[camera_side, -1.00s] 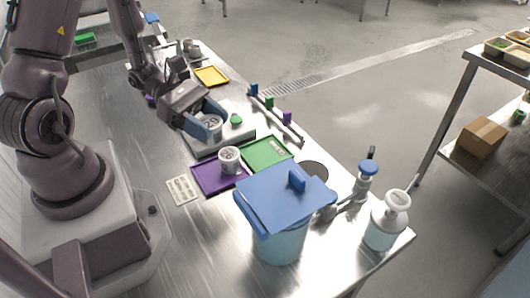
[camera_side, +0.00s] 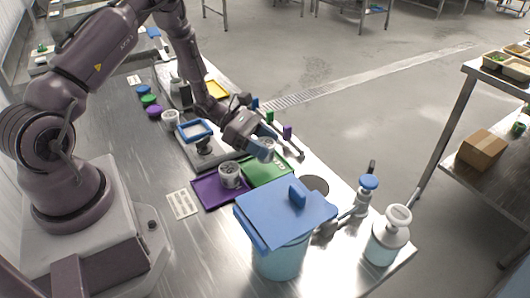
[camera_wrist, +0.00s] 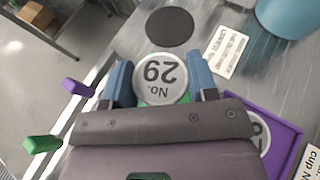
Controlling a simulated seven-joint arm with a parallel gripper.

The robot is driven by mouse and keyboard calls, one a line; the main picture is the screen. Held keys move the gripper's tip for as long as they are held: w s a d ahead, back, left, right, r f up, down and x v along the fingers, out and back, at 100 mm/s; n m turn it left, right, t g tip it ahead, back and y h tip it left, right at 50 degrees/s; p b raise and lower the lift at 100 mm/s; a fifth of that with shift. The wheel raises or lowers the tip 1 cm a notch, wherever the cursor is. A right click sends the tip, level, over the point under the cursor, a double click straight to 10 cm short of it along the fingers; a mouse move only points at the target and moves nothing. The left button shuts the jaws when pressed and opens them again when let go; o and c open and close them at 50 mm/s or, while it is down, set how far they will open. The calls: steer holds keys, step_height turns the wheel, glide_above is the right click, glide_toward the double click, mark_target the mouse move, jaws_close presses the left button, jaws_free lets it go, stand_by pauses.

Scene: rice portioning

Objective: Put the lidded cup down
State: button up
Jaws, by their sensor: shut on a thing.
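My gripper (camera_side: 262,148) is shut on the lidded cup (camera_wrist: 160,76), which has a pale round lid marked "No. 29". In the wrist view the cup sits between the two blue fingers (camera_wrist: 160,84). It is over the green tray (camera_side: 268,172), a little of which shows around it in the wrist view (camera_wrist: 152,103). In the side view my fingers mostly hide the cup, and I cannot tell whether it touches the tray. A second cup (camera_side: 230,174) stands on the purple tray (camera_side: 207,194) beside the green one.
A blue-lidded teal bin (camera_side: 280,255) stands at the front. A dark disc (camera_side: 314,185), a blue-topped dispenser (camera_side: 366,192) and a white-topped bottle (camera_side: 386,240) are to the right. A scale (camera_side: 209,151) with a blue frame (camera_side: 195,130) is behind. A printed card (camera_side: 182,204) lies left.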

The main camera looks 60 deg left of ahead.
steer(key=shift+w+f, duration=0.15)
steer(key=shift+f, duration=1.5)
steer(key=o, duration=1)
steer(key=shift+f, duration=0.1)
